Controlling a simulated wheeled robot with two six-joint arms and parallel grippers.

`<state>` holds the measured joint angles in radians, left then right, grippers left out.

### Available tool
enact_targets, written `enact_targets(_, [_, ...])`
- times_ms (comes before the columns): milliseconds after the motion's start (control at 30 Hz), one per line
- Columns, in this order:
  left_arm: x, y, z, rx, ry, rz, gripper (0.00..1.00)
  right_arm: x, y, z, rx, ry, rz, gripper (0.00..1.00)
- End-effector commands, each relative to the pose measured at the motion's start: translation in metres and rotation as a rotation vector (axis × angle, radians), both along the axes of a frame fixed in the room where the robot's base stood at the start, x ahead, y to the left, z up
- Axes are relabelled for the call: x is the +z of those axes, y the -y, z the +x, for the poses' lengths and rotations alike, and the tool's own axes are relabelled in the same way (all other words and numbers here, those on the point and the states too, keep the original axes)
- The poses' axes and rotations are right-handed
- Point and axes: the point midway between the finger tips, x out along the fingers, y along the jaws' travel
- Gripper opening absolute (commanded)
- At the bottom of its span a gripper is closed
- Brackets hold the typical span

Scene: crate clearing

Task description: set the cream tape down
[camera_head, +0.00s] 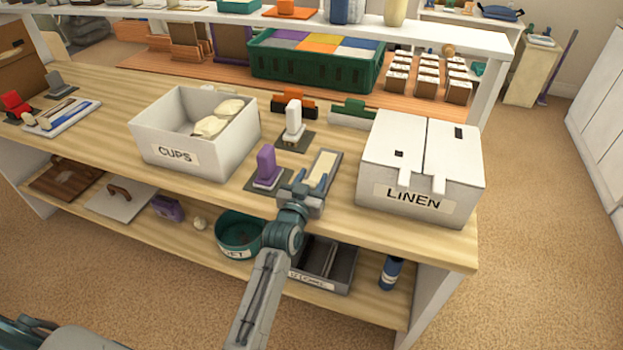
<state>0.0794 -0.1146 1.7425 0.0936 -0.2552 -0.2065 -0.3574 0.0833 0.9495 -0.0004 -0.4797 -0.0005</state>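My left gripper (311,182) comes in from below and points away over the front edge of the worktop. Its two blue fingertips are apart, at the near end of a small grey tray (336,160). A flat cream piece (326,163) shows in that tray, just beyond the fingers; I cannot tell whether it is the cream tape. My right gripper is not in view.
A purple upright object (267,166) stands close left of the gripper, with a white one (293,120) behind. The CUPS crate (210,158) is left; the lidded LINEN box (425,204) is right. A teal bowl (236,250) and grey bin (340,275) are below.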

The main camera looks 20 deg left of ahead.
Motion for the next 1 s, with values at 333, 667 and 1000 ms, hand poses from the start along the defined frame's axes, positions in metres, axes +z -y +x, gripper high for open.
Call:
enact_targets(333, [0.001, 0.0, 0.0, 0.0, 0.0, 0.0, 0.63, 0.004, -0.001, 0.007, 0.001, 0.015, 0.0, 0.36])
enact_targets(667, [0.0, -0.001, -0.034, 0.0, -0.001, -0.001, 0.63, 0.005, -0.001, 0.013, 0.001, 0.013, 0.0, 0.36])
enact_targets(1000, [0.001, -0.003, -0.101, 0.0, -0.001, -0.001, 0.63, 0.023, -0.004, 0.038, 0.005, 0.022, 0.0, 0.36])
